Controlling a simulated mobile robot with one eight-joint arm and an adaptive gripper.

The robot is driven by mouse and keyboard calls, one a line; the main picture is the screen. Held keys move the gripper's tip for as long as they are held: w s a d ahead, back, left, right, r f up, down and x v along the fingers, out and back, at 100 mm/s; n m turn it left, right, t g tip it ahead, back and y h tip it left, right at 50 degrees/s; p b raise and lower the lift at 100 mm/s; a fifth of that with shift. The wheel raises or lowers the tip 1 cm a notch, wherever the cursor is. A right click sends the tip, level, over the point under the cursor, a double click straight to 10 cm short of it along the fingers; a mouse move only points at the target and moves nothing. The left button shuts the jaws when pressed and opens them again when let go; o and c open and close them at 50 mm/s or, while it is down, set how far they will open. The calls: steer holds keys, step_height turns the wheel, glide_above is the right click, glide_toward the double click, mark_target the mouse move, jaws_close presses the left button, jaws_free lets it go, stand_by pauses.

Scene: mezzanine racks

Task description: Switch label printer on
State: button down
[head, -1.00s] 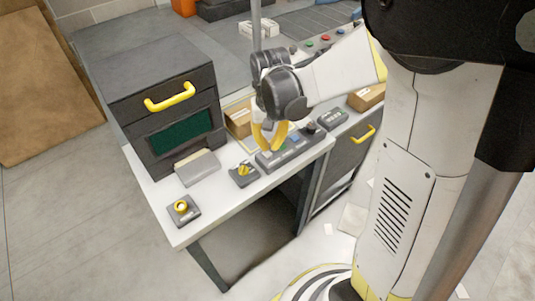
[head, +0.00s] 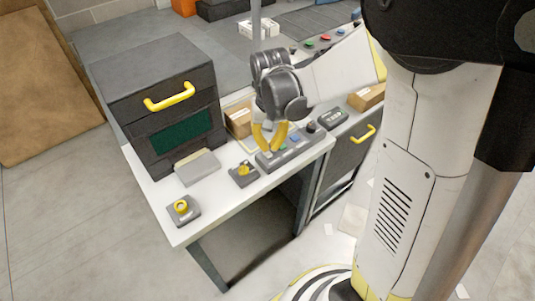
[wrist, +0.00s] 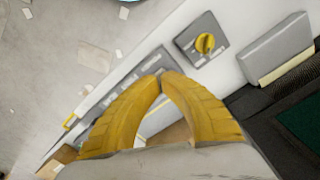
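A dark box-like machine with a yellow handle and a green window (head: 181,133) stands on the white bench; I cannot tell whether it is the label printer. In front of it are a grey box with a yellow rotary knob (head: 243,172) and one with a round yellow button (head: 182,208). A long grey control panel (head: 291,149) with a blue key lies to the right. My gripper (head: 270,149), its yellow fingertips together and empty, points down over the panel's left part. In the wrist view the fingertips (wrist: 162,78) hide part of the panel; the knob (wrist: 205,43) is beyond them.
A grey wedge-shaped unit (head: 197,167) sits in front of the machine. Cardboard boxes (head: 238,121) and a small dark device (head: 333,118) stand near my gripper. The bench's front left surface is mostly bare.

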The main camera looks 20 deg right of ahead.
mark_target(270, 155)
steer(key=shift+f+b, duration=1.45)
steer(key=shift+f, duration=0.35)
stand_by(0.5)
steer(key=shift+r, duration=0.1)
step_height(270, 155, up, 7)
steer(key=p, duration=0.5)
stand_by(0.7)
steer(key=s+r+n+t, duration=0.2)
steer(key=s+r+t, duration=0.5)
steer(key=s+r, duration=0.4)
steer(key=shift+s, duration=0.9)
steer(key=shift+r+n, duration=0.1)
steer(key=shift+n, duration=0.2)
